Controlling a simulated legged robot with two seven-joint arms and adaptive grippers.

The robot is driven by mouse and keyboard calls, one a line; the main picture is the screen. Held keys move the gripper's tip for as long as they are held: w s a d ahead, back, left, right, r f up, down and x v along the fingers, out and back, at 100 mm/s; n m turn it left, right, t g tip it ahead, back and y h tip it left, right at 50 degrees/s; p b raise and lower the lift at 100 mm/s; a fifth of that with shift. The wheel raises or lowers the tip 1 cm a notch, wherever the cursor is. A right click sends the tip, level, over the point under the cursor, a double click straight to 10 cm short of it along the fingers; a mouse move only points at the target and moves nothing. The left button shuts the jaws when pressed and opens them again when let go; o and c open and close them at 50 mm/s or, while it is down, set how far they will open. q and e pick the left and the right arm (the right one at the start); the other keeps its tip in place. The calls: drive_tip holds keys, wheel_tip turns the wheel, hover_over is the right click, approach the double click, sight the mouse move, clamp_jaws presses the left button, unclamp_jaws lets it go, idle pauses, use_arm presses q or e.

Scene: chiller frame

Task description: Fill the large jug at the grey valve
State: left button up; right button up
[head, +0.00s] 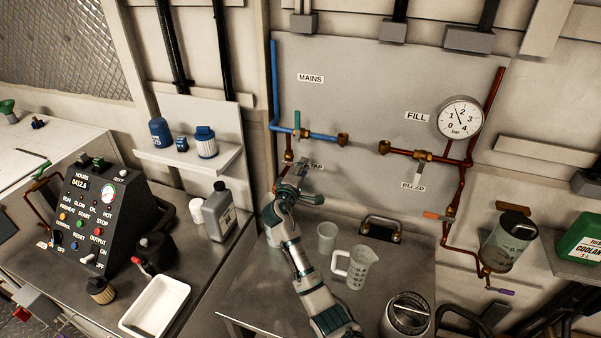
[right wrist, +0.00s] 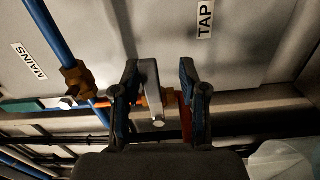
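The large jug (head: 357,268), clear with a white handle on its left, stands upright on the grey bench. A smaller clear beaker (head: 327,237) stands just behind and left of it. My right gripper (head: 297,187) is up at the TAP label, left of and above the jug. In the right wrist view, the grey valve lever (right wrist: 151,88) lies between my two open fingers (right wrist: 157,95), close to the left finger, with a gap to the right one. I cannot tell whether it touches. The tap outlet is hidden in the head view. My left gripper is not in view.
A blue MAINS pipe (head: 275,85) with a green lever (head: 297,120) runs beside the tap. Copper FILL pipes (head: 400,151) and a pressure gauge (head: 460,117) are to the right.

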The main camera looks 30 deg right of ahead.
drive_tip(key=v, duration=1.2)
